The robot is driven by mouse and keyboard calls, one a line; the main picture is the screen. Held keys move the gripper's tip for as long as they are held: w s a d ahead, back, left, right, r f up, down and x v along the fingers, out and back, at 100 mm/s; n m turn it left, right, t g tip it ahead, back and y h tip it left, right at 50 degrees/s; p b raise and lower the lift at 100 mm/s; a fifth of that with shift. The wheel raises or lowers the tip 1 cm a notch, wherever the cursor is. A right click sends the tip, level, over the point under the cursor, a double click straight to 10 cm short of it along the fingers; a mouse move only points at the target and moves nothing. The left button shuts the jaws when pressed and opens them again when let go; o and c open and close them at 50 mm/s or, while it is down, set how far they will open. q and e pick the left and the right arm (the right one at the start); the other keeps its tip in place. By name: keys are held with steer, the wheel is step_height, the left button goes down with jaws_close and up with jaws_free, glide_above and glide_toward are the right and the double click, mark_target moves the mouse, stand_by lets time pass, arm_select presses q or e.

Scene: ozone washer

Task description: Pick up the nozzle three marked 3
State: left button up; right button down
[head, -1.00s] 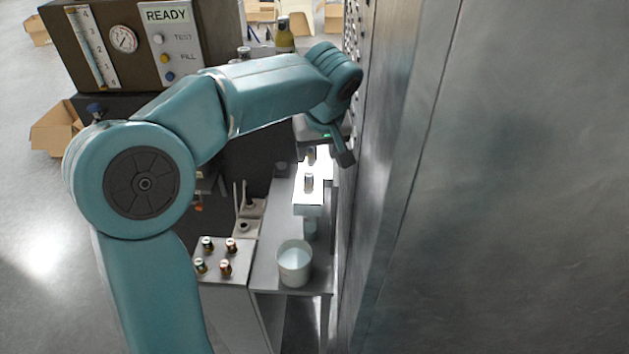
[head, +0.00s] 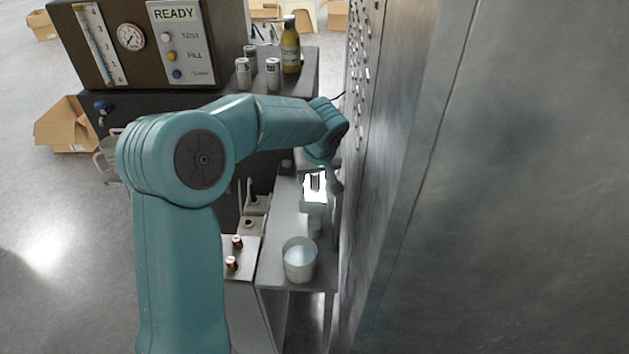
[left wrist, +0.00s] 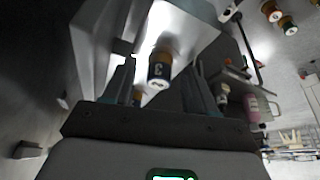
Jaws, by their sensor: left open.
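The nozzle marked 3 (left wrist: 159,66) stands on a bright white block (left wrist: 183,35) in the left wrist view, with a dark blue band, a brass-coloured lower part and a pale top. My left gripper (left wrist: 160,84) is open, its fingers on either side of the nozzle in that view; I cannot tell how far away the nozzle is. A second small nozzle (left wrist: 137,96) shows partly behind the gripper's edge. In the head view my left gripper (head: 333,182) is over the right side of the lit white block (head: 315,195). My right gripper is not in view.
A tall metal wall (head: 400,180) stands close on the right. Several cans and a yellow bottle (head: 290,50) stand at the back, beside the control panel (head: 180,45).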

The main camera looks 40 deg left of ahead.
arm_select(q)
steer(key=shift+s+r, duration=0.1)
steer(key=c, duration=0.4)
jaws_close()
